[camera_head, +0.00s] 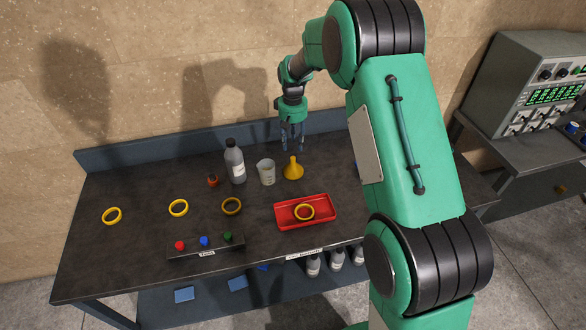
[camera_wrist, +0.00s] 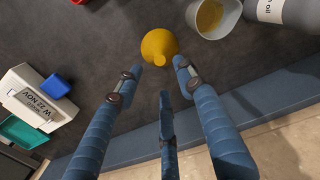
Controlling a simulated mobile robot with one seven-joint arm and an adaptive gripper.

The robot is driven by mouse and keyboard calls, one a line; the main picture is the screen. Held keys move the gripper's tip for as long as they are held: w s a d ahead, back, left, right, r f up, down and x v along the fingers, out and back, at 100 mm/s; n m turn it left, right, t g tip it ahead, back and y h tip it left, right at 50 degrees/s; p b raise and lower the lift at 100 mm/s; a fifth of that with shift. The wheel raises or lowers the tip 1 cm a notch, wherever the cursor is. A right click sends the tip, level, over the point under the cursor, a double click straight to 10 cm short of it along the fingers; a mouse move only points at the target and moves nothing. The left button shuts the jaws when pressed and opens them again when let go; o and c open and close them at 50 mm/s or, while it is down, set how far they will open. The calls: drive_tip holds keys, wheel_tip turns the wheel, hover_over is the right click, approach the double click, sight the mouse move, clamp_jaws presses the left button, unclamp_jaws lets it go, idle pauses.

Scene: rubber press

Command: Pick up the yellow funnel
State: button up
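The yellow funnel (camera_head: 293,169) stands on the dark tabletop, wide end down and spout up, just right of a clear measuring cup. In the wrist view the funnel (camera_wrist: 160,46) sits just beyond the fingertips, roughly in line with the gap between them. My gripper (camera_head: 292,143) hangs above and behind the funnel, fingers pointing down. In the wrist view my gripper (camera_wrist: 158,75) has its blue fingers spread apart with nothing between them. The funnel and the fingers look apart.
The measuring cup (camera_head: 266,172) and a grey bottle (camera_head: 235,163) stand close left of the funnel. A red tray (camera_head: 318,218) with a yellow ring lies in front. A white box (camera_wrist: 38,104) shows in the wrist view. A blue ledge (camera_head: 120,156) runs along the table's back.

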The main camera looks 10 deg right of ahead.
sight(293, 157)
drive_tip(key=shift+f, duration=1.85)
drive_tip(key=shift+f, duration=0.1)
drive_tip(key=shift+f+b, duration=0.45)
drive_tip(key=shift+f, duration=2.05)
clamp_jaws()
